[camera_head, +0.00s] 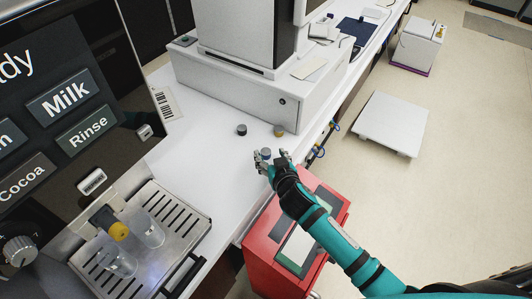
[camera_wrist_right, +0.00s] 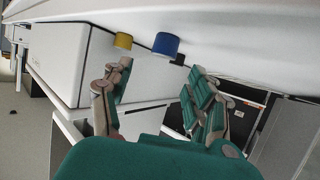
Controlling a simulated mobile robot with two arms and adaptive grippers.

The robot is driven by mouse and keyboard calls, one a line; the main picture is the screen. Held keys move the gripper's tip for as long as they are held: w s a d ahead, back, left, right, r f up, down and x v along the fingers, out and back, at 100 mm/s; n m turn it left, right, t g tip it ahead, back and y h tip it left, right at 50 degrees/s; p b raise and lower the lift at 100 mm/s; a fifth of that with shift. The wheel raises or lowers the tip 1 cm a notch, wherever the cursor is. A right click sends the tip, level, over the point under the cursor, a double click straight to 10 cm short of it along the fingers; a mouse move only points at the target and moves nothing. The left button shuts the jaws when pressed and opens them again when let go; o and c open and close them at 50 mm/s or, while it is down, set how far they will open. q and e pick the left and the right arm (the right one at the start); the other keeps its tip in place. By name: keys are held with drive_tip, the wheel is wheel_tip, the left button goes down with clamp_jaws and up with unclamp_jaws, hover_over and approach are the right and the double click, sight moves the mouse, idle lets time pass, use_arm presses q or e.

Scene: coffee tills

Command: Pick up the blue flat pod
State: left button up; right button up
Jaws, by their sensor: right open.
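The blue flat pod (camera_head: 265,153) stands on the white counter near its front edge, between the fingertips of my right gripper (camera_head: 271,157) in the head view. In the right wrist view, the blue pod (camera_wrist_right: 166,46) shows just beyond the fingertips, with a gap to them. My right gripper (camera_wrist_right: 157,85) is open and empty, its fingers spread to either side. My left gripper is not in view.
A yellow-tan pod (camera_head: 279,130) and a dark pod (camera_head: 241,130) stand behind on the counter (camera_head: 215,165). The yellow pod (camera_wrist_right: 123,41) is close beside the blue one. A white cash drawer (camera_head: 240,92) stands behind, a coffee machine (camera_head: 65,110) at left, a red unit (camera_head: 256,256) below.

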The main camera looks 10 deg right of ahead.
sight(266, 152)
drive_tip(key=x, duration=0.3)
drive_tip(key=shift+w+a+f, duration=0.1)
drive_tip(key=shift+w+f, duration=0.05)
drive_tip(key=shift+f, duration=0.35)
drive_tip(key=shift+w+f, duration=0.2)
drive_tip(key=shift+w, duration=0.2)
drive_tip(key=shift+c, duration=0.5)
drive_tip(key=c, duration=0.9)
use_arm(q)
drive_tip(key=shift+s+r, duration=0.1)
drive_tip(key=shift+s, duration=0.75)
use_arm(e)
drive_tip(key=shift+c, duration=0.4)
drive_tip(key=shift+r, duration=0.1)
